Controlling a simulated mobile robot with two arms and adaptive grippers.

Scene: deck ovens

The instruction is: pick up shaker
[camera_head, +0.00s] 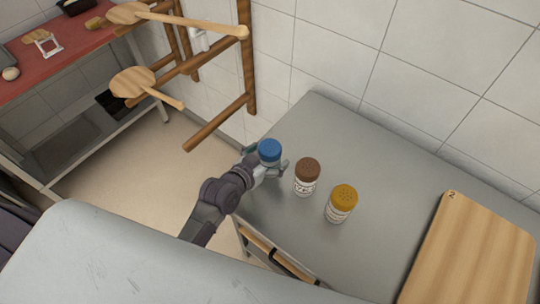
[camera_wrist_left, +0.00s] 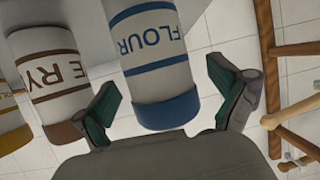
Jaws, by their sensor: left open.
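Three shakers stand on the grey metal table (camera_head: 310,240). The blue-lidded shaker (camera_head: 269,152) is at the left; in the left wrist view its label reads FLOUR (camera_wrist_left: 150,50). The brown-lidded shaker (camera_head: 306,176), marked RYE, stands just right of it. The yellow-lidded shaker (camera_head: 341,203) is farther right. My left gripper (camera_head: 267,165) is open at the blue-lidded shaker. In the left wrist view its green-padded fingers (camera_wrist_left: 168,100) are on either side of that shaker, with visible gaps. The near finger sits close to the brown-lidded shaker. My right gripper is not in view.
A wooden board (camera_head: 475,252) lies on the table at the right. A wooden rack (camera_head: 218,122) with peels (camera_head: 133,81) stands against the tiled wall at the left. A red-topped bench (camera_head: 50,60) is beyond. The table between shakers and board is clear.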

